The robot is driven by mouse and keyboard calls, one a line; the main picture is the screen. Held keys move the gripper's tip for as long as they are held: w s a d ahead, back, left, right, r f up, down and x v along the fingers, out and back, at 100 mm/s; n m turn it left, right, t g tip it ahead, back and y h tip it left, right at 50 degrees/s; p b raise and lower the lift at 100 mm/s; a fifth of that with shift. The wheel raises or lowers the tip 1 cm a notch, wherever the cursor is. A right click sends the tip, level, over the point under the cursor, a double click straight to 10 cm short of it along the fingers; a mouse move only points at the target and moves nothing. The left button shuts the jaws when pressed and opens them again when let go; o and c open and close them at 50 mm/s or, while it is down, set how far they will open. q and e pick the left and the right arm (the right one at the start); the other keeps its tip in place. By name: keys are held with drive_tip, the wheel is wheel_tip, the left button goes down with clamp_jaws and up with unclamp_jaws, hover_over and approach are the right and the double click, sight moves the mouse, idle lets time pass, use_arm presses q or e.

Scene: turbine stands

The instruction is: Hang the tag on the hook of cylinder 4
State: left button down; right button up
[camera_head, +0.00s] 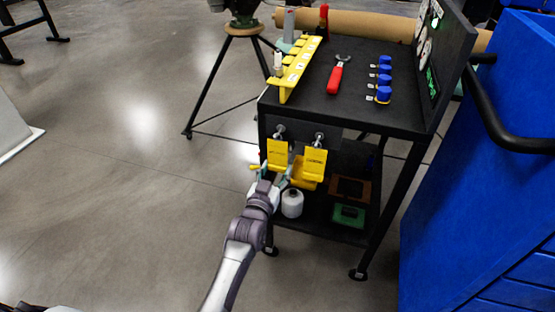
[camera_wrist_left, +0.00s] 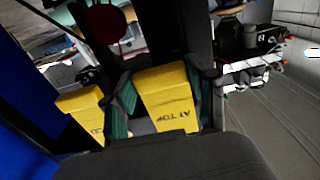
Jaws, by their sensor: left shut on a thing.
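My left gripper (camera_head: 276,174) reaches up to the front of the black cart, with green fingers. It is shut on a yellow tag (camera_head: 277,152), the left one of two below the cart top. In the left wrist view this tag (camera_wrist_left: 166,92) sits between the fingers and bears the letters "AT TOP". The second yellow tag (camera_head: 314,160) hangs just right of it and shows apart from the fingers in the wrist view (camera_wrist_left: 80,108). Silver round fittings (camera_head: 319,137) stick out above the tags. I cannot tell which is cylinder 4 or its hook. My right gripper is not in view.
The cart top (camera_head: 345,105) bears a yellow numbered rack (camera_head: 297,72), a red-handled tool (camera_head: 335,78) and several blue-capped items (camera_head: 383,94). A white bottle (camera_head: 292,203) stands on the lower shelf. A blue cabinet (camera_head: 480,200) stands close on the right.

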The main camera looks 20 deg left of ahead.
use_arm(q)
drive_tip(key=shift+s+p, duration=0.7)
drive_tip(key=shift+s, duration=0.15)
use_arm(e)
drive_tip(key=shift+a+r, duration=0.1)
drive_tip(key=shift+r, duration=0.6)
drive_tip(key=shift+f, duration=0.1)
use_arm(q)
drive_tip(key=shift+s, duration=0.2)
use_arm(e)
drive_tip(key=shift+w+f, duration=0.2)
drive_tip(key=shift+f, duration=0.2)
use_arm(q)
drive_tip(key=shift+s+p, duration=0.25)
drive_tip(key=shift+p, duration=0.15)
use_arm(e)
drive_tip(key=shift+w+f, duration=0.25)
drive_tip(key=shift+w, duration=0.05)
use_arm(q)
drive_tip(key=shift+s, duration=0.15)
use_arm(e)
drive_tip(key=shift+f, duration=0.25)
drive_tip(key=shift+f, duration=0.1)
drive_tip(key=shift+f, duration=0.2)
use_arm(q)
drive_tip(key=shift+s, duration=0.15)
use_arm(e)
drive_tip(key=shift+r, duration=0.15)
